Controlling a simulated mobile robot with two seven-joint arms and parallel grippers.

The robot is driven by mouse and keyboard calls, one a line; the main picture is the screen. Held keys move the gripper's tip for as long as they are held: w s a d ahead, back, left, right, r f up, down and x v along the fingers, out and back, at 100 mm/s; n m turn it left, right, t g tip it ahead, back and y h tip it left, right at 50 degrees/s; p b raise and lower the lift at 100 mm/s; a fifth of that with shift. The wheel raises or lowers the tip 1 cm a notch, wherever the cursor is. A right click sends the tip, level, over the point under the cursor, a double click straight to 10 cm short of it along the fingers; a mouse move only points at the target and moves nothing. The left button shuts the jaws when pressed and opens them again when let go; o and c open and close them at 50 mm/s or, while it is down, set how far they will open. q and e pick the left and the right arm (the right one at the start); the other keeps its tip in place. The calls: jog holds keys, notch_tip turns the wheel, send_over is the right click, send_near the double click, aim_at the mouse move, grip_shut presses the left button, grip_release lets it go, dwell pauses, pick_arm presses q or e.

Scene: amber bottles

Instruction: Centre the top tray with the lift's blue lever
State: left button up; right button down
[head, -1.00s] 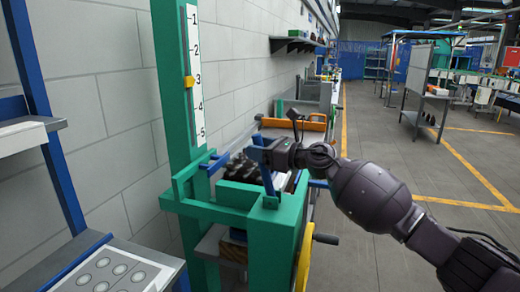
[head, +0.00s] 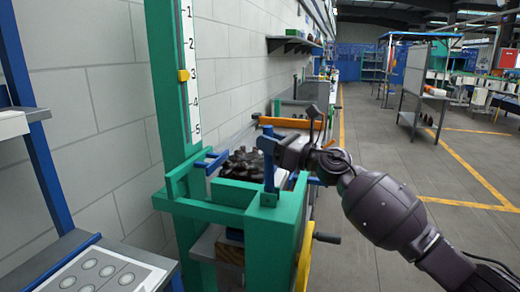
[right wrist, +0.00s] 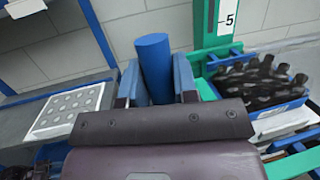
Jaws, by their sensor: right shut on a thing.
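The lift is a green frame (head: 278,232). Its blue lever (head: 269,170) stands about upright at the near right corner in the head view. My right gripper (head: 271,148) is shut on the lever's upper part. In the right wrist view the lever (right wrist: 154,65) shows as a blue cylinder between the blue fingers. The top tray (right wrist: 282,108), with a blue rim, holds several dark bottles (head: 252,164) behind the lever. My gripper and the frame hide part of the tray, so I cannot tell whether it is centred. My left gripper is out of view.
A numbered scale (head: 191,105) on the green post has a yellow pointer (head: 184,75) near 3. A rack with a sheet of pale circles (head: 92,275) stands at left. A black crank handle (head: 326,238) sticks out at right. The floor there is clear.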

jog(key=s+d+f+m+t+y+b, duration=0.1)
jog(key=s+d+t+y+b, duration=0.1)
jog(key=d+b, duration=0.4)
jog(key=shift+t+y+b, duration=0.3)
jog(key=shift+t+y, duration=0.2)
jog(key=shift+y, duration=0.4)
jog(key=c, duration=0.9)
grip_release()
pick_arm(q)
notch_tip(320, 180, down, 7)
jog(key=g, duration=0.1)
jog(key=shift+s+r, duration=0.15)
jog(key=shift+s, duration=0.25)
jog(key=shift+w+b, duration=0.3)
pick_arm(e)
jog(key=v, duration=1)
jog(key=shift+s+d+f, duration=0.2)
jog(key=shift+d+f, duration=0.05)
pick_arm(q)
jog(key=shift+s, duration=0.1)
